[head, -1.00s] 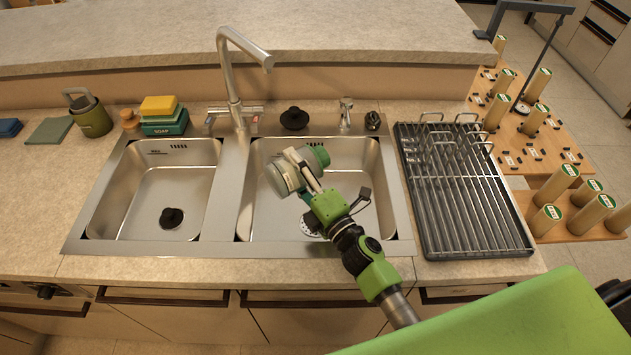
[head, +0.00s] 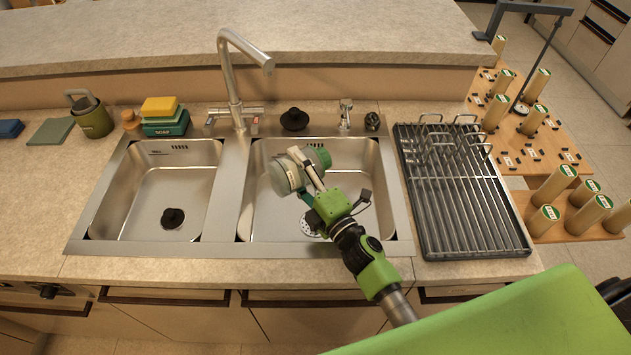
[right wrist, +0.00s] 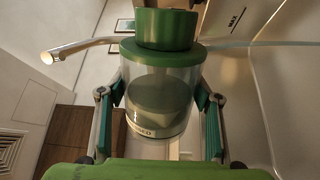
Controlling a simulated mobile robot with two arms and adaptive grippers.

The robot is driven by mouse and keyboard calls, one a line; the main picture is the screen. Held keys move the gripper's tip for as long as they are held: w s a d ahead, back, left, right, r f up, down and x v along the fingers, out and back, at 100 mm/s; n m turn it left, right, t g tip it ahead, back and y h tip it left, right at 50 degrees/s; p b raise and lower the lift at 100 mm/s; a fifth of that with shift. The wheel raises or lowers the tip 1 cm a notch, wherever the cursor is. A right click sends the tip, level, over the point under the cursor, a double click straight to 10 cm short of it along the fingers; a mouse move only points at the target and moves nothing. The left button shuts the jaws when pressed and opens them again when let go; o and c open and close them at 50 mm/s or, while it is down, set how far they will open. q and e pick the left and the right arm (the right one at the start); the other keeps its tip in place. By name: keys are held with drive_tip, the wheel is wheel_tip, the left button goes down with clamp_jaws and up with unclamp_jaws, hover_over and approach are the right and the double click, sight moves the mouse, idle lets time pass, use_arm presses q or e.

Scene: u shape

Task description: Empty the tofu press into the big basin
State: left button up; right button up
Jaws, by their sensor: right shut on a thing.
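The tofu press (head: 288,177) is a clear-walled cylinder with a green end, tipped on its side over the big basin (head: 365,150), the right-hand one of the sink. My right gripper (head: 305,170) is shut around its body. In the right wrist view the press (right wrist: 158,95) sits between the two green-padded fingers (right wrist: 160,105), with its green cap at the top and something pale inside the clear wall. I cannot tell whether anything has come out of it. My left gripper is not in view.
The smaller basin (head: 150,205) on the left holds a dark plug (head: 172,217). The faucet (head: 238,85) rises behind the divider. A metal drying rack (head: 465,200) stands right of the sink. Soap and sponge (head: 162,112) sit behind, left.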

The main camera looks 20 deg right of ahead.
drive_tip(key=shift+d+r+m+p, duration=0.15)
drive_tip(key=shift+r+m+p, duration=0.15)
drive_tip(key=shift+m, duration=0.1)
drive_tip(key=shift+w+d+f+m, duration=0.15)
drive_tip(key=shift+d+f+m, duration=0.3)
drive_tip(key=shift+m, duration=0.45)
idle(0.6)
drive_tip(key=shift+w+d+r+m+p, duration=0.15)
drive_tip(key=shift+d+m+p, duration=0.15)
drive_tip(key=shift+m+p, duration=0.45)
drive_tip(key=shift+w+d+r+m+p, duration=0.1)
drive_tip(key=shift+d+m+p, duration=0.2)
drive_tip(key=shift+m+p, duration=0.4)
idle(0.9)
drive_tip(key=shift+w+d+m+h+p, duration=0.15)
drive_tip(key=shift+d+m+p, duration=0.2)
drive_tip(key=shift+m, duration=0.3)
drive_tip(key=shift+d+m+h+p, duration=0.2)
drive_tip(key=shift+m+p, duration=0.25)
drive_tip(key=shift+m, duration=0.15)
idle(1.3)
